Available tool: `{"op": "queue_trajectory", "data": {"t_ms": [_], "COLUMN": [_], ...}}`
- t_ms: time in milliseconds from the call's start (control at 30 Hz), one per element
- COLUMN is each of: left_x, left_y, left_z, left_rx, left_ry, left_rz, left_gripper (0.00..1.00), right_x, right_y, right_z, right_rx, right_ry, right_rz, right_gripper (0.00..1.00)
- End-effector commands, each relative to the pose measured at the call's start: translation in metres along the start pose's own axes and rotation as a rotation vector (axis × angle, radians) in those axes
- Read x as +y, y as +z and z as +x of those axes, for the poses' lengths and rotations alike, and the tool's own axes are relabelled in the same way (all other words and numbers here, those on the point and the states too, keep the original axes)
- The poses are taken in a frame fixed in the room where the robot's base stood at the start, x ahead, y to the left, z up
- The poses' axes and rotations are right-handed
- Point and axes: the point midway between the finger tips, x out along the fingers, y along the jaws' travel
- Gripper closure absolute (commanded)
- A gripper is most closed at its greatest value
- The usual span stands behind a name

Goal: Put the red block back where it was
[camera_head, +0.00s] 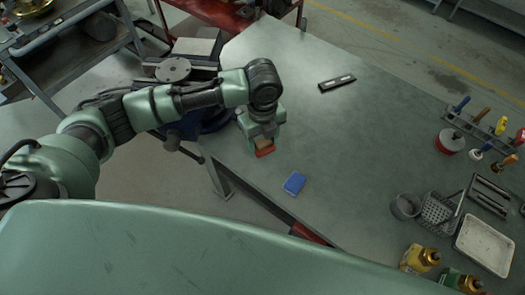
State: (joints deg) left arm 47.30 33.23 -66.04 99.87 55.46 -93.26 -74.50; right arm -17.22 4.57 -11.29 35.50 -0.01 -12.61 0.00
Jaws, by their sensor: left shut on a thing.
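My left gripper (262,141) is at the left edge of the grey-green workbench (320,135), pointing down. It is shut on the red block (265,152), whose red lower part shows below the fingers. A tan or brown patch shows between the fingers and the red part. I cannot tell whether the block touches the bench top. A blue block (295,184) lies on the bench to the lower right, apart from the gripper. My right gripper is not in view.
A dark level-like bar (337,83) lies further back. The right side holds a tool rack with screwdrivers (480,125), a grey cup (405,206), a mesh basket (439,212), a pale tray (484,245) and yellow bottles (419,259). The bench middle is clear.

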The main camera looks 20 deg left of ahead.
Motion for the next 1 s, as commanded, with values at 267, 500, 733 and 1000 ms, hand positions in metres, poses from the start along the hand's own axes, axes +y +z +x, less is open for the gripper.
{"op": "queue_trajectory", "data": {"t_ms": [267, 500, 733, 1000], "left_x": [0.0, 0.0, 0.0, 0.0], "left_y": [0.0, 0.0, 0.0, 0.0], "left_z": [0.031, 0.065, 0.07, 0.073], "left_rx": [0.001, 0.0, -0.001, 0.0], "left_ry": [0.0, 0.001, -0.001, -0.001], "left_rz": [-0.001, -0.001, 0.0, -0.001], "left_gripper": [0.84, 0.84, 0.84, 0.35], "right_x": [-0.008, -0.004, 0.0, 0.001], "right_y": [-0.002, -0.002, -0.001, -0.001], "right_z": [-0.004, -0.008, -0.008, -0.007], "right_rx": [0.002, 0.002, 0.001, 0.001], "right_ry": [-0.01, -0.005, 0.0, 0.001], "right_rz": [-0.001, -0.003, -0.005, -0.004], "right_gripper": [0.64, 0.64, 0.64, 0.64]}}
